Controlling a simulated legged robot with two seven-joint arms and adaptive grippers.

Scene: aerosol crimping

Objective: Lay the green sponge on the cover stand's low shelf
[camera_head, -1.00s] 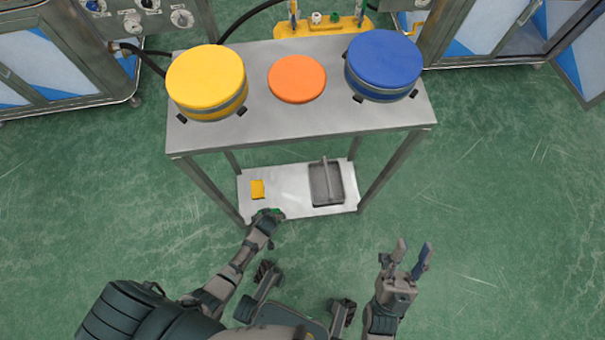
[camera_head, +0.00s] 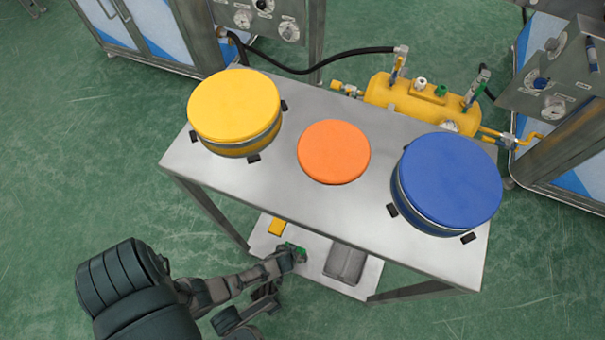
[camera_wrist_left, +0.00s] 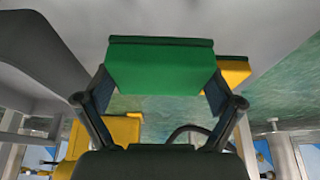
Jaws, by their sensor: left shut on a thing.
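The green sponge (camera_wrist_left: 160,68) is a flat block between the fingers of my left gripper (camera_wrist_left: 158,92) in the left wrist view. That gripper is shut on it. In the head view my left gripper (camera_head: 290,254) is at the front of the cover stand's low shelf (camera_head: 309,265), with only a bit of the green sponge (camera_head: 300,252) showing. I cannot tell whether the sponge touches the shelf. My right gripper is out of view.
A yellow sponge (camera_head: 277,227) lies on the shelf just behind the gripper. A grey tray (camera_head: 345,263) sits to the right. The stand's top (camera_head: 275,170) overhangs the shelf and carries yellow (camera_head: 234,105), orange (camera_head: 334,152) and blue (camera_head: 449,180) round covers.

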